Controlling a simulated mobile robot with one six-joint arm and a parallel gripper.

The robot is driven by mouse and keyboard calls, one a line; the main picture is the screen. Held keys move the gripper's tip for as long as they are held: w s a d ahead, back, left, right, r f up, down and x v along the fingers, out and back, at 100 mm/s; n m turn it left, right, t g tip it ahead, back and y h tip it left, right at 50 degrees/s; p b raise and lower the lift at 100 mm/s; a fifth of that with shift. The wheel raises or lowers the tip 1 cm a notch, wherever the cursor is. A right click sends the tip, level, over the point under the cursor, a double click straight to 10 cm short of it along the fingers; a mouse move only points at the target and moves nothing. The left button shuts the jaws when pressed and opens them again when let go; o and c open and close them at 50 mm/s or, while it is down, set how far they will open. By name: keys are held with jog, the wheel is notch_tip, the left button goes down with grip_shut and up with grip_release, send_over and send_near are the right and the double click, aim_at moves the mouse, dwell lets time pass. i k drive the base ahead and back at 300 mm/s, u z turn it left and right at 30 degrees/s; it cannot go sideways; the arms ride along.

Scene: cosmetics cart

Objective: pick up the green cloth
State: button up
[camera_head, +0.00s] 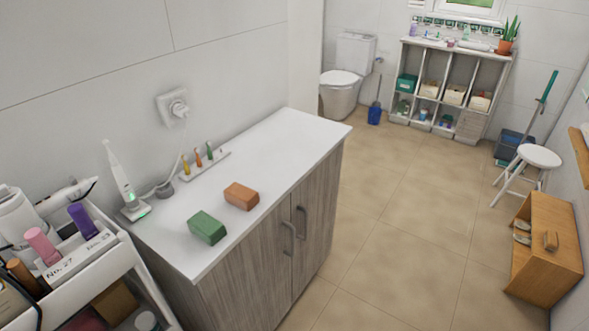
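A green block-shaped thing (207,228) lies on the white countertop (285,142), near its front left edge. It is the only green thing of its kind on the counter, and it may be the green cloth, folded; I cannot tell its material. A similar orange-brown block (241,196) lies just behind it to the right, with a small gap between them. Nothing covers the green thing. My gripper is not in view.
A white cart (119,262) with several cosmetics stands at the counter's left end. An electric toothbrush (124,182) on its stand and a small rack (205,164) are along the wall. The counter's right part is bare. The tiled floor (400,220) is open to the right.

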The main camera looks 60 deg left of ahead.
aim_at(204, 226)
jog(key=u, duration=0.85)
jog(key=k, duration=0.1)
jog(key=u, duration=1.85)
jog(key=k, duration=0.55)
jog(key=u, duration=0.15)
jog(key=i, duration=0.4)
jog(key=u, duration=0.2)
jog(key=k, duration=0.5)
jog(key=z, duration=0.2)
jog(key=i, duration=0.6)
jog(key=u, duration=0.1)
